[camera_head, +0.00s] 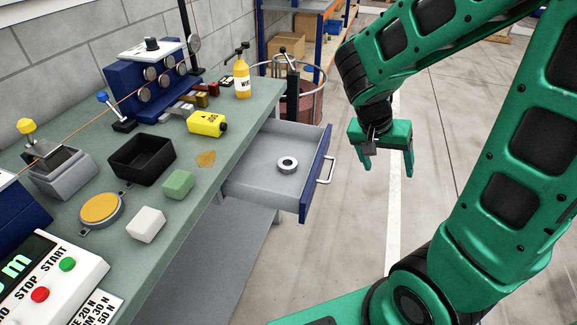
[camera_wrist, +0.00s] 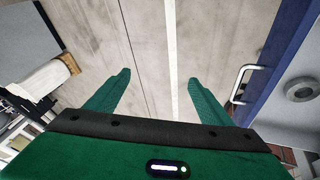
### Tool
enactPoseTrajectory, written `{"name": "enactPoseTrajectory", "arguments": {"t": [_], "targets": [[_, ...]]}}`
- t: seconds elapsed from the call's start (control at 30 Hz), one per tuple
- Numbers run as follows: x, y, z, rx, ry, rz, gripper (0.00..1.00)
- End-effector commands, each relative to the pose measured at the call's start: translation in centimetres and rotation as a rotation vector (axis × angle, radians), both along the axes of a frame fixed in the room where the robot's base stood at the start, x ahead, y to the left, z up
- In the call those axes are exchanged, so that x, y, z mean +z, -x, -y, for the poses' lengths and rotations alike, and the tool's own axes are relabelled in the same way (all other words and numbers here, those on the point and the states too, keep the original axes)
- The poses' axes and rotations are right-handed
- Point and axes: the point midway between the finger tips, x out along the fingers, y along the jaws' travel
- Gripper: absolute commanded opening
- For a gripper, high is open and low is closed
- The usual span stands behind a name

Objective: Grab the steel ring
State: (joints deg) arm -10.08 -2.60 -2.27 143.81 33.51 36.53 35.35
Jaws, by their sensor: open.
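The steel ring (camera_head: 288,165) lies flat inside the pulled-out drawer (camera_head: 248,186) under the workbench. It also shows at the right edge of the wrist view (camera_wrist: 300,89). My gripper (camera_head: 391,172) is open and empty. In the head view it hangs over the floor, to the right of the drawer front and apart from it. In the wrist view its two fingers (camera_wrist: 158,84) point at bare floor, with the blue drawer front (camera_wrist: 268,75) and its handle (camera_wrist: 243,84) to their right.
A wire stand with a reddish drum (camera_head: 300,105) is behind the drawer. Floor right of the drawer is clear.

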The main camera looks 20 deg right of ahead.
Motion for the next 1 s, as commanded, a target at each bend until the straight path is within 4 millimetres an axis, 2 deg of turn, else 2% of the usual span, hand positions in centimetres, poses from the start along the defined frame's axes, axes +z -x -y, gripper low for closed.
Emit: {"name": "enactPoseTrajectory", "arguments": {"t": [0.1,0.27,0.37,0.5,0.7,0.83,1.0], "targets": [[-1.7,-3.8,-1.8,0.009,0.113,0.068,0.75],[-3.5,-8.6,-5.2,0.040,0.238,0.213,0.75],[-4.8,-11.4,-8.2,0.080,0.291,0.319,0.75],[-6.7,-14.5,-13.6,0.160,0.326,0.476,0.75],[-9.2,-16.6,-20.7,0.269,0.310,0.657,0.75],[-10.9,-17.2,-22.9,0.320,0.298,0.690,0.75],[-12.2,-17.6,-24.0,0.353,0.289,0.710,0.75]]}}
